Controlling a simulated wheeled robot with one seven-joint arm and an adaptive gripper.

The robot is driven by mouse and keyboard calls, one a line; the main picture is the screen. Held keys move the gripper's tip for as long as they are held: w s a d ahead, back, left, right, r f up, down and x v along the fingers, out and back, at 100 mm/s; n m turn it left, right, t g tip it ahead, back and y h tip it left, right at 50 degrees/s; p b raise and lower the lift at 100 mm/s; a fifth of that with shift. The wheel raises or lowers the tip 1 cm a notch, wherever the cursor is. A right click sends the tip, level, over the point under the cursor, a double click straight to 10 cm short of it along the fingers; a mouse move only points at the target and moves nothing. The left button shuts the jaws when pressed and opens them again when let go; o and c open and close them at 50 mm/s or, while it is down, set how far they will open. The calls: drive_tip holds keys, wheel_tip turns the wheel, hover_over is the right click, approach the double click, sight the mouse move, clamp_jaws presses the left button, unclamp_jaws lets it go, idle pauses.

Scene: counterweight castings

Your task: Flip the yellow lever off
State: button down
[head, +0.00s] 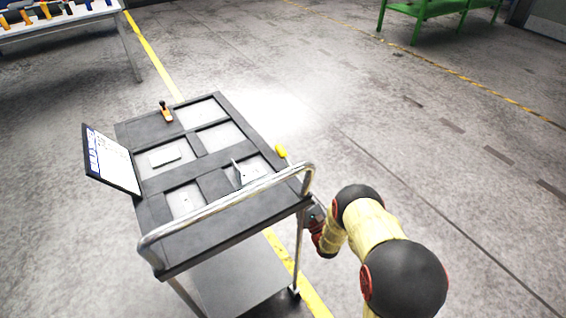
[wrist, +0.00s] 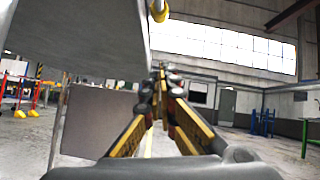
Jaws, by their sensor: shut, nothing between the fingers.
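The yellow lever (head: 281,151) sticks out at the right edge of the cart's dark top panel. In the wrist view a yellow knob-like end (wrist: 158,11), likely this lever, shows at the top edge, above the fingertips and apart from them. My gripper (wrist: 160,76) is shut and empty, its fingers pointing forward beside the cart's side. In the head view my gripper end is partly seen beside the cart's right side, near the handle; its fingertips are hidden there.
The cart's top panel (head: 188,155) has several recessed plates, an orange-and-black lever (head: 165,111) and a small upright flap (head: 236,172). A metal handle rail (head: 225,205) runs along the near side. A clipboard-like sheet (head: 112,160) stands at left.

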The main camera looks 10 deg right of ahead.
sight(288, 163)
drive_tip(key=w+a+r+b, duration=0.1)
drive_tip(key=w+a+r, duration=0.1)
drive_tip(key=r, duration=0.5)
drive_tip(key=shift+w+a, duration=0.15)
drive_tip(key=shift+w, duration=0.45)
drive_tip(key=shift+r, duration=0.1)
